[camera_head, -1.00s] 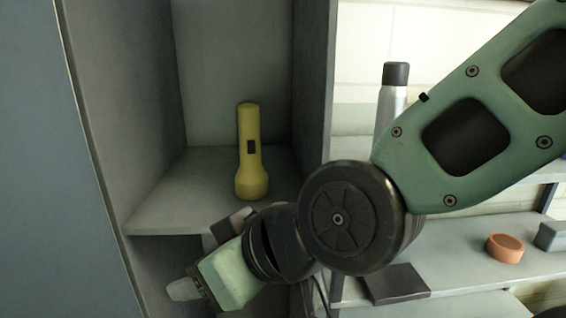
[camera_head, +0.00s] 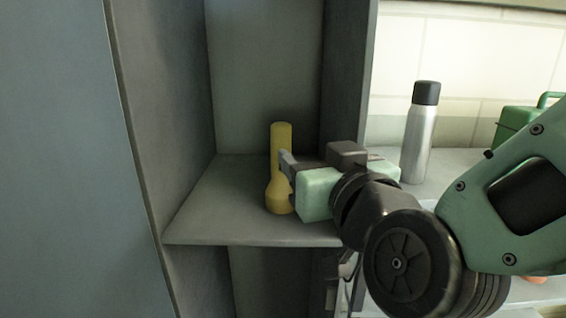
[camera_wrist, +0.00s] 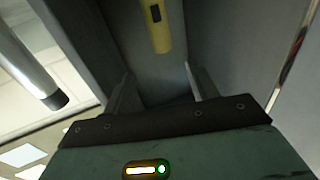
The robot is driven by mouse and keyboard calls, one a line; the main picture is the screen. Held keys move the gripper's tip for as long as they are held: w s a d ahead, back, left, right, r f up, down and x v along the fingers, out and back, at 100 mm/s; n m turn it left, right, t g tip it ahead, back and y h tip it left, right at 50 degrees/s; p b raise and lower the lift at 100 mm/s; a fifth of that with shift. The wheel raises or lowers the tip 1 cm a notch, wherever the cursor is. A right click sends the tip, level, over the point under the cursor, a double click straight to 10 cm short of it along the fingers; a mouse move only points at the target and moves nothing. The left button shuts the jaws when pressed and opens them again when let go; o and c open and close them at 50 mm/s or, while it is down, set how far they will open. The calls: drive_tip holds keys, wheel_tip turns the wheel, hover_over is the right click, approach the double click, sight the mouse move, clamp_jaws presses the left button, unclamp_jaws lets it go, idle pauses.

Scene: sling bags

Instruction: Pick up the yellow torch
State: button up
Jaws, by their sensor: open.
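The yellow torch (camera_head: 281,140) stands upright on the shelf of the grey cubby, its wide end down. My gripper (camera_head: 287,168) reaches in from the right at the torch's mid-height and hides part of its right side. In the wrist view, the two fingers (camera_wrist: 158,88) are apart with nothing between them. The torch (camera_wrist: 158,28), with its dark switch, shows beyond the fingertips at the top of that view. I cannot tell whether a finger touches it.
The cubby's side walls (camera_head: 160,110) stand left and right of the torch. Bare shelf (camera_head: 215,215) lies to its left and front. A silver bottle (camera_head: 416,140) with a black cap and a green container (camera_head: 515,122) stand on the shelf to the right.

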sight(285, 132)
drive_tip(key=p+x, duration=0.6)
drive_tip(key=x, duration=0.2)
drive_tip(key=shift+w+a, duration=0.1)
drive_tip(key=shift+w, duration=0.05)
drive_tip(key=shift+w+a+r+p, duration=0.2)
drive_tip(key=shift+w+p, duration=0.25)
drive_tip(key=shift+p, duration=0.15)
drive_tip(key=shift+p+x, duration=1.4)
drive_tip(key=shift+x, duration=0.8)
clamp_jaws()
